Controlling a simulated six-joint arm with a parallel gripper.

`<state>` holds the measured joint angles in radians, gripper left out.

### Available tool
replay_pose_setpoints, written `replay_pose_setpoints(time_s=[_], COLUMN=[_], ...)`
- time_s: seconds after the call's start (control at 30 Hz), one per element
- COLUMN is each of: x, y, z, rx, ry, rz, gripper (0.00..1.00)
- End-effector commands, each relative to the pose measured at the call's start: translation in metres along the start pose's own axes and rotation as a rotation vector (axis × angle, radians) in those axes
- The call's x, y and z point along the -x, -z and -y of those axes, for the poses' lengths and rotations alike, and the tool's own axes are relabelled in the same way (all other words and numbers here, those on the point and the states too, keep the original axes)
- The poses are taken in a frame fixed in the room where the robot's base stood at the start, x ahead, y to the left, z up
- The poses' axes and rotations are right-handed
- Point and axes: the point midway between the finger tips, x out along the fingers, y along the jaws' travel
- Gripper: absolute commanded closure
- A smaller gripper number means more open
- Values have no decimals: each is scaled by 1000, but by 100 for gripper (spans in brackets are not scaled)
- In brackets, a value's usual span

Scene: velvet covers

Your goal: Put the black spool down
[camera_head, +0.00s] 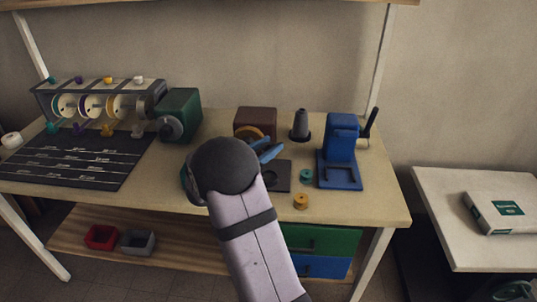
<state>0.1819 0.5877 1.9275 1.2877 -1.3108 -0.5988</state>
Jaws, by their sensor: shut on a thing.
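My gripper (268,151) shows as blue fingers just beyond the dark round joint of my arm, over the middle of the workbench. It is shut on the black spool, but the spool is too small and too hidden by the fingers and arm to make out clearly. A dark square plate (281,183) with a round mark lies on the bench just below the fingers, partly covered by my arm. I cannot tell the height of the gripper above the bench.
A brown box with an orange ring (249,134), a dark grey cone (300,123) and a blue press (341,152) stand close by. Teal (306,176) and orange (300,201) spools lie to the right. A bobbin rack (100,100) and black mat (75,158) fill the left.

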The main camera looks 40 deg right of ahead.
Motion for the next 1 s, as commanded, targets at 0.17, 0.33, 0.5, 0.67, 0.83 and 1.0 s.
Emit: replay_pose_setpoints(time_s=[0.17,0.33,0.5,0.67,0.83,1.0], x=[0,5,27,72,136,192], y=[2,-1,-13,-23,-21,-16], z=[0,8,39,88,143,180], rx=[1,3,10,15,20,29], ry=[0,18,94,235,424,580], rz=[0,1,1,1,0,0], gripper=[90,90,90,90,90,90])
